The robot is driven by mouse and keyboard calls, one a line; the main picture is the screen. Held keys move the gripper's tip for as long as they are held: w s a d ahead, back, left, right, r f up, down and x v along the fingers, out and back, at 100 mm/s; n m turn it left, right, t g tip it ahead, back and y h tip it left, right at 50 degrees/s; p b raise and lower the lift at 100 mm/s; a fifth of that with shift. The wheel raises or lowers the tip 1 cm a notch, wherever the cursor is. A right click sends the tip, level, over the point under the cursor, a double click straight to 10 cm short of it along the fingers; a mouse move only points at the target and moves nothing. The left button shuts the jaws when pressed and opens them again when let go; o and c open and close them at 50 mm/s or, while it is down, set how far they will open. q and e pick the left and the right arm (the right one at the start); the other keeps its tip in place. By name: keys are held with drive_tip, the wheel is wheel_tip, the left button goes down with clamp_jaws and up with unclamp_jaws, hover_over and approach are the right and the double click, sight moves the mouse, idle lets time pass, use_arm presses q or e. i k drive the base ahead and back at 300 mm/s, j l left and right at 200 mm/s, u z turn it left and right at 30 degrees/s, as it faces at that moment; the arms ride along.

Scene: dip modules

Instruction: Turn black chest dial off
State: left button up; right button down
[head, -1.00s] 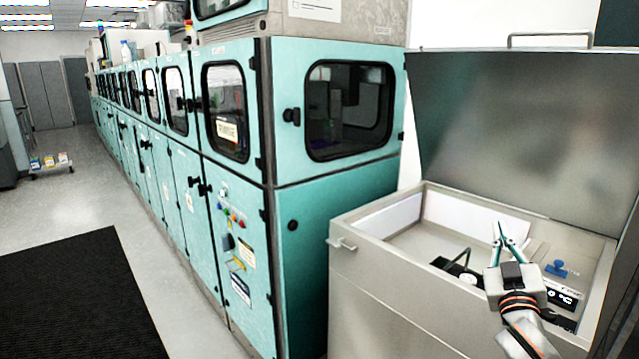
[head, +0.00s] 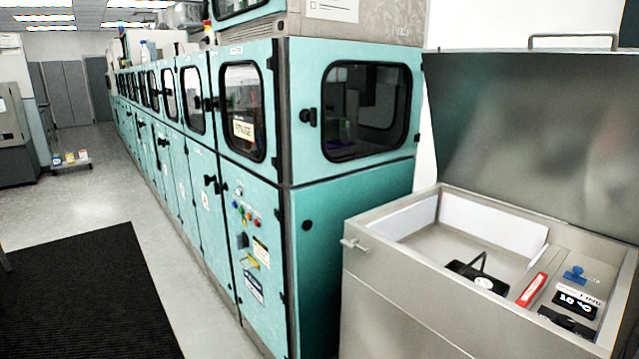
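The grey metal chest (head: 400,300) stands open at the right, its lid (head: 530,130) tilted up at the back. A control strip on its right side holds a blue knob (head: 574,274), a black display (head: 575,304) with white digits and a red oblong part (head: 532,289) with white marks. A black part (head: 567,322) sits at the strip's front edge; I cannot tell whether it is the black dial. A black piece with a raised handle and a white round spot (head: 480,277) lies in the chest's well. Neither gripper is in view.
Teal cabinets (head: 350,220) stand left of the chest and run back in a long row. A black mat (head: 90,290) lies on the open floor at left. A small handle (head: 355,245) juts from the chest's front left.

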sight(566, 322)
drive_tip(key=z, duration=2.9)
drive_tip(key=u, duration=1.9)
drive_tip(key=i+j+z, duration=0.25)
drive_tip(key=i+j, duration=0.3)
